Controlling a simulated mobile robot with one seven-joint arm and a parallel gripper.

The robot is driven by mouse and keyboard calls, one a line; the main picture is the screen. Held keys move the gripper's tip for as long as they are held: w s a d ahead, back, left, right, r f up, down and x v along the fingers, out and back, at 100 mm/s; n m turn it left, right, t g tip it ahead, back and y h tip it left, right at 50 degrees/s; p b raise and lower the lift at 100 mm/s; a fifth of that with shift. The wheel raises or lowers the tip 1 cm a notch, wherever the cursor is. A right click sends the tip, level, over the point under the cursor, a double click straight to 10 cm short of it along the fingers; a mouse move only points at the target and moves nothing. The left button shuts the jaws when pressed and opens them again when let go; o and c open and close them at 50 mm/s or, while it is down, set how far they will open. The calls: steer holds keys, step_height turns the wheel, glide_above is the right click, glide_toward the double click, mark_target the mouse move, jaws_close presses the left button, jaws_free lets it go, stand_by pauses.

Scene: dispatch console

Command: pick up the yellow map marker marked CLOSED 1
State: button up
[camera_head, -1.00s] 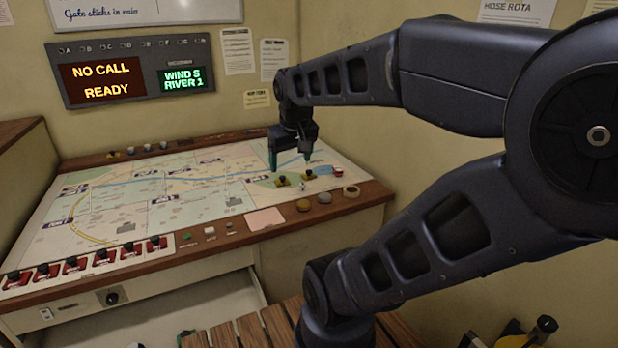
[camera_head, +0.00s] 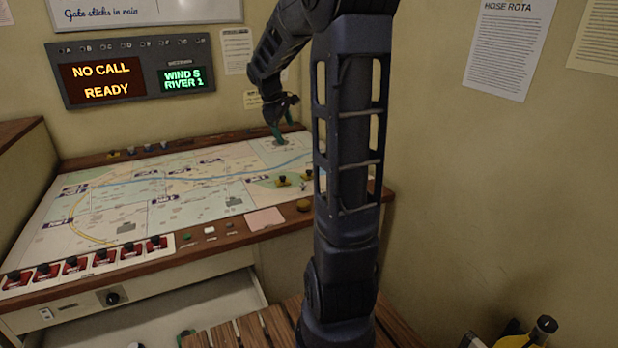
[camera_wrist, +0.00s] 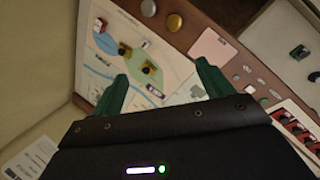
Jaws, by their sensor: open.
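Two small yellow map markers with dark knobs, one at the left (camera_head: 282,181) and one at the right (camera_head: 308,177), stand on the map board (camera_head: 120,212) near its right end. Their lettering is too small to read, so I cannot tell which is CLOSED 1. My gripper (camera_head: 284,132) has teal fingers, is open and empty, and hangs over the far right part of the map, behind and apart from both markers. In the wrist view, the two yellow markers (camera_wrist: 124,50) (camera_wrist: 152,69) show beyond and between the spread fingers (camera_wrist: 162,72).
A row of red-based switches (camera_head: 101,256) lines the left front edge. A pink card (camera_head: 265,220) lies on the front ledge. Below, a drawer (camera_head: 215,312) stands open. Round knobs (camera_wrist: 174,22) show in the wrist view.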

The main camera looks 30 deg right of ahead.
steer(key=w+d+f+n+g, duration=0.1)
steer(key=w+d+f+n, duration=0.1)
steer(key=w+d+f, duration=0.4)
steer(key=w+d+f+n, duration=0.2)
steer(key=w+f+n, duration=0.1)
steer(key=w, duration=0.6)
steer(key=n+g, duration=0.1)
steer(key=n, duration=0.3)
glide_toward(309, 171)
steer(key=shift+h, duration=0.4)
steer(key=x, duration=0.4)
steer(key=shift+w+a+f, duration=0.15)
steer(key=shift+f, duration=0.35)
steer(key=shift+x, duration=2.8)
steer(key=shift+w, duration=0.2)
steer(key=shift+c, duration=0.5)
steer(key=c, duration=1)
